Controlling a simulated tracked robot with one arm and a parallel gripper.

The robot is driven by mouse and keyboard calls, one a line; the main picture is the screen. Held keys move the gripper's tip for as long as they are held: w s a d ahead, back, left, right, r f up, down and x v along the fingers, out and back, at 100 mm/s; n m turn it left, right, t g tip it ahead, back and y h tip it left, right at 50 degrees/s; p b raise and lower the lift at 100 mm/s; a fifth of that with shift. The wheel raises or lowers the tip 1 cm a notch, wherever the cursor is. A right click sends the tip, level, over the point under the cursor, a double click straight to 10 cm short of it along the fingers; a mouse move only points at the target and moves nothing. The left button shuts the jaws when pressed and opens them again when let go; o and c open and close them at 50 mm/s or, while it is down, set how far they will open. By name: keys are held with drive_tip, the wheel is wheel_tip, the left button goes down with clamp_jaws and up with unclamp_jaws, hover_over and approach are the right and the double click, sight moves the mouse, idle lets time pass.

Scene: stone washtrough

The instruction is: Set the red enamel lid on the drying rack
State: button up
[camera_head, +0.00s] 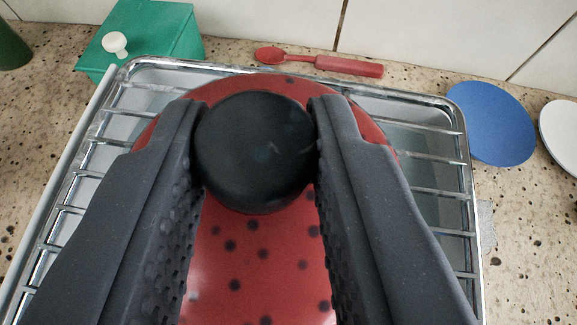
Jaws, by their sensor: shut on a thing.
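The red enamel lid (260,265) has dark spots and a round black knob (255,150). My gripper (256,135) is shut on the knob, one finger on each side. The lid is under the fingers and over the metal drying rack (448,193). My fingers cover much of the lid's left and right sides. I cannot tell whether the lid touches the rack's bars or hangs just above them.
A green box (150,40) with a white knob (115,43) stands at the back left. A red spoon (320,62) lies behind the rack. A blue disc (490,123) and a white plate (562,128) lie at right. A tiled wall closes the back.

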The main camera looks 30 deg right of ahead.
sight(257, 267)
drive_tip(key=shift+f, duration=1.55)
drive_tip(key=shift+f+b, duration=0.15)
drive_tip(key=shift+b, duration=0.15)
drive_tip(key=o, duration=1)
drive_tip(key=shift+a, duration=0.1)
drive_tip(key=shift+s+a+r, duration=0.1)
drive_tip(key=shift+s+r, duration=0.25)
drive_tip(key=shift+r, duration=0.05)
drive_tip(key=v, duration=0.9)
drive_tip(key=shift+s+r+p, duration=0.1)
drive_tip(key=shift+r+p, duration=0.05)
drive_tip(key=shift+p, duration=0.2)
drive_tip(key=shift+v, duration=0.95)
drive_tip(key=shift+a, duration=0.1)
